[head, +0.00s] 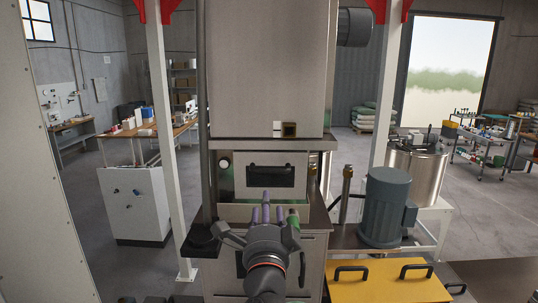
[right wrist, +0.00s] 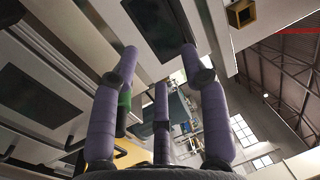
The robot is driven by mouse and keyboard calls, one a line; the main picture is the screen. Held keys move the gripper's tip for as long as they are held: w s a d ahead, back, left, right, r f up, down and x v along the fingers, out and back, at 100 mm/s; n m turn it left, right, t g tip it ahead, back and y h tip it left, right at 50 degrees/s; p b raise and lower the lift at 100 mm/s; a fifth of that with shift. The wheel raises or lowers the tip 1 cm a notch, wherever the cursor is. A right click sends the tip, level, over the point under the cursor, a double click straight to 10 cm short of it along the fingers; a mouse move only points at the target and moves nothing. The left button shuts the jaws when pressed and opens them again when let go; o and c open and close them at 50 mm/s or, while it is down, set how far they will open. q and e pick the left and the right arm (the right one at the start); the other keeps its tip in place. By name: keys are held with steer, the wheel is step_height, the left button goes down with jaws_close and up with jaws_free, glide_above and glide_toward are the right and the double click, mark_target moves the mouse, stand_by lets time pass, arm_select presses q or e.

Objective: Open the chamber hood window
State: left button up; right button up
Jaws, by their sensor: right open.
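The chamber hood (head: 268,70) is a tall grey metal cabinet in the middle of the head view. Low on its front is a window panel (head: 270,176) with a dark pane. The dark pane (right wrist: 160,25) also shows at the top of the right wrist view. My right gripper (head: 265,210) is in front of and just below this panel, fingers pointing toward it. In the right wrist view its purple fingers (right wrist: 160,60) are spread apart with nothing between them. I cannot tell whether a fingertip touches the panel. My left gripper is not in view.
A grey motor (head: 388,205) and a yellow cover with black handles (head: 390,282) stand at the right. White posts (head: 165,130) rise on both sides of the hood. A white cabinet (head: 135,203) stands at the left, with open floor around it.

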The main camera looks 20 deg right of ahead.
mark_target(272, 172)
steer(key=shift+m, duration=0.4)
steer(key=w+d+r+p, duration=0.1)
steer(key=w, duration=0.2)
steer(key=w+d+r+p, duration=0.1)
steer(key=w+r, duration=0.1)
steer(key=w, duration=0.1)
steer(key=w+d+r+p, duration=0.1)
steer(key=w, duration=0.2)
steer(key=shift+w+d+r+p, duration=0.2)
steer(key=shift+d+r+p, duration=0.05)
steer(key=shift+r+p, duration=0.1)
jaws_close()
